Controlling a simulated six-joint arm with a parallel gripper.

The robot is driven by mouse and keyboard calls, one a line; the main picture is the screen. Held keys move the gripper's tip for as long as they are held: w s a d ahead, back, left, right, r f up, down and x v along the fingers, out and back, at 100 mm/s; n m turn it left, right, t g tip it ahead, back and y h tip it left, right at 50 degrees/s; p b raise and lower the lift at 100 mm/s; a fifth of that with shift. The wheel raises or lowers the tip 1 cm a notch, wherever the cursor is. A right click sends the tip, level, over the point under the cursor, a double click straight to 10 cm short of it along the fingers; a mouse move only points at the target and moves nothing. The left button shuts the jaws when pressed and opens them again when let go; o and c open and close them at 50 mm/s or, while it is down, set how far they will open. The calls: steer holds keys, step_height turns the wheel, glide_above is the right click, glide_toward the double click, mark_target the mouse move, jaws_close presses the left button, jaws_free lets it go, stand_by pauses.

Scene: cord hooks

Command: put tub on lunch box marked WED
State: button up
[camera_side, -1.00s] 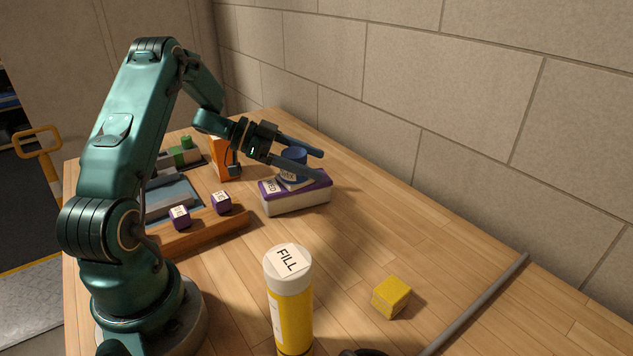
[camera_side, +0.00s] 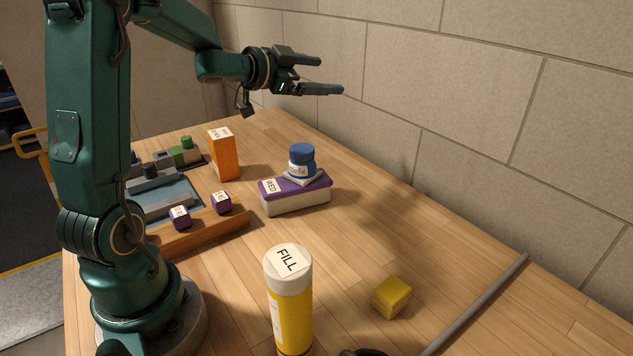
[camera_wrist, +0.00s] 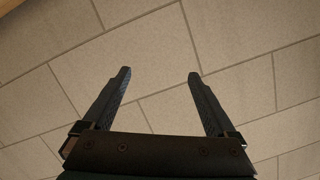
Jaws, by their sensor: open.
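The tub (camera_side: 301,161), blue-lidded with a pale label, stands upright on the purple lid of the lunch box (camera_side: 297,201). A thin pale square piece lies under it. The WED label (camera_side: 271,186) shows on the left part of the lid. My gripper (camera_side: 332,76) is open and empty, raised above and apart from the tub. In the wrist view its two fingers (camera_wrist: 158,75) are spread with only the wall between them.
An orange box (camera_side: 224,156) stands behind and left of the lunch box. Two purple cubes (camera_side: 200,209) sit on a wooden rail. A yellow FILL bottle (camera_side: 289,310) and a yellow block (camera_side: 391,297) stand in front. The table right of the lunch box is clear.

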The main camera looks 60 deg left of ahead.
steer(key=s+d+f+n+g, duration=0.2)
steer(key=s+d+f+g, duration=0.2)
steer(key=s+d, duration=0.5)
steer(key=s+d+f+n+g+h, duration=0.1)
steer(key=s+d+f+g, duration=0.3)
steer(key=s+d, duration=0.6)
steer(key=s+n+g, duration=0.1)
steer(key=s, duration=0.4)
steer(key=shift+s+d+g, duration=0.25)
steer(key=shift+d+g, duration=0.05)
